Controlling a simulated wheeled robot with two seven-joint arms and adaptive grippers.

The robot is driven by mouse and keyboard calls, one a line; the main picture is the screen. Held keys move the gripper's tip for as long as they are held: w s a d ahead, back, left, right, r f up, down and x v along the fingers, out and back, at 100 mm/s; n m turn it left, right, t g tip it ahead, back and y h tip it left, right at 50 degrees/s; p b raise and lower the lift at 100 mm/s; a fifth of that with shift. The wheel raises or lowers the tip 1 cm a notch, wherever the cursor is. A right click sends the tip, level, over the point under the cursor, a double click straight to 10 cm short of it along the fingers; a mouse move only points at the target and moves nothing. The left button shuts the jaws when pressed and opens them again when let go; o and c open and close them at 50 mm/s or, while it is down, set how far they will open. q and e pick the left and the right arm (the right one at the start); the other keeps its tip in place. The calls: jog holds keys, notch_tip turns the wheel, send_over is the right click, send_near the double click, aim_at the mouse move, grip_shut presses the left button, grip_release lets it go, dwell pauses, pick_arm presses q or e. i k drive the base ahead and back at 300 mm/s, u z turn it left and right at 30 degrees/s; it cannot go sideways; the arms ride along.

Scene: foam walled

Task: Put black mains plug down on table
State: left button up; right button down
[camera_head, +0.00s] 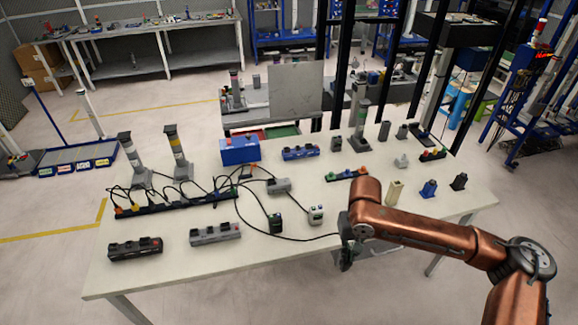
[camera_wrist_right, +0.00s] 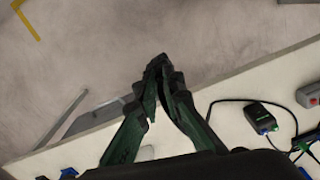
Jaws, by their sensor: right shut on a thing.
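My right gripper (camera_head: 345,262) comes in from the right on a copper arm and points down by the table's front edge. In the right wrist view the dark fingers of this gripper (camera_wrist_right: 158,75) come together at their tips. They are shut on a small dark thing, which I take to be the black mains plug (camera_wrist_right: 157,64); it is mostly hidden between the fingertips. Behind it in that view is floor, beyond the edge of the pale table (camera_head: 150,275). I cannot tell its height above the tabletop. My left gripper is not in view.
A black cable (camera_head: 300,239) runs across the table towards my right gripper. A grey socket block (camera_head: 215,234) and a black one (camera_head: 135,248) lie at the left front. Bare tabletop lies between them.

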aim_at(250, 204)
jog(key=u, duration=0.55)
jog(key=k, duration=0.65)
jog(key=i, duration=0.55)
jog(key=z, duration=0.7)
jog(key=i, duration=1.1)
jog(key=u, duration=1)
jog(key=i, duration=0.4)
jog(key=u, duration=0.55)
